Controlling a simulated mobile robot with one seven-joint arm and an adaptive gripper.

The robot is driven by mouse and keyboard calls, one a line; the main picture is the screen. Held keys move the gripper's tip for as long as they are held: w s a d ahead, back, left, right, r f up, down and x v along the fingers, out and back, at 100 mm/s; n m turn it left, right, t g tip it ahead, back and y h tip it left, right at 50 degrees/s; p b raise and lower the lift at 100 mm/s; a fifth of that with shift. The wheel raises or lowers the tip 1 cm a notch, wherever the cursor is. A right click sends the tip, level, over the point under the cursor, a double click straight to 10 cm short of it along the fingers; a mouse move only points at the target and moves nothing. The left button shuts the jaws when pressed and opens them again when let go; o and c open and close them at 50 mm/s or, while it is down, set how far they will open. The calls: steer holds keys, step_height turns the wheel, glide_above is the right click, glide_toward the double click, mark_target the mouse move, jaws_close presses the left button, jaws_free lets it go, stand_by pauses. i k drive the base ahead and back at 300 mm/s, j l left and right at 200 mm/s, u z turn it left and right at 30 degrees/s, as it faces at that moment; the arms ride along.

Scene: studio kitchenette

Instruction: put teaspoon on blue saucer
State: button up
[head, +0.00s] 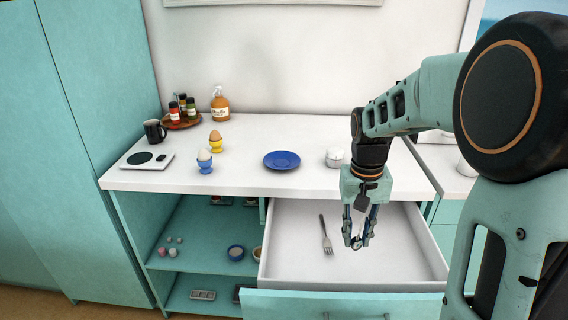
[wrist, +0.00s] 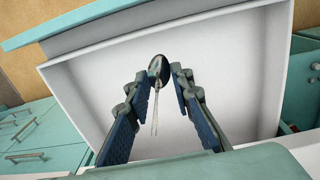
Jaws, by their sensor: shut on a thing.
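My gripper (head: 357,240) hangs over the open drawer, pointing down. In the wrist view my gripper (wrist: 163,78) is closed on the teaspoon (wrist: 158,68), with the tips at the bowl end and the thin handle running down the picture. In the head view the teaspoon is mostly hidden by the fingers. The blue saucer (head: 282,160) lies flat on the white counter, to the left of and beyond my gripper. Nothing lies on it.
The drawer (head: 300,265) is pulled out and holds a fork (head: 326,234). A white jar (head: 335,157) stands right of the saucer. Egg cups (head: 205,162), a scale (head: 147,160), a mug (head: 154,131) and a soap bottle (head: 220,104) stand left.

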mark_target(282, 161)
steer(key=j+z, duration=0.15)
steer(key=z, duration=0.2)
steer(key=j+z, duration=0.15)
steer(key=z, duration=0.15)
steer(key=j+z, duration=0.35)
steer(key=j, duration=0.3)
steer(key=j+z, duration=0.1)
steer(key=j, duration=0.6)
steer(key=k+j+z, duration=0.1)
steer(key=j, duration=0.55)
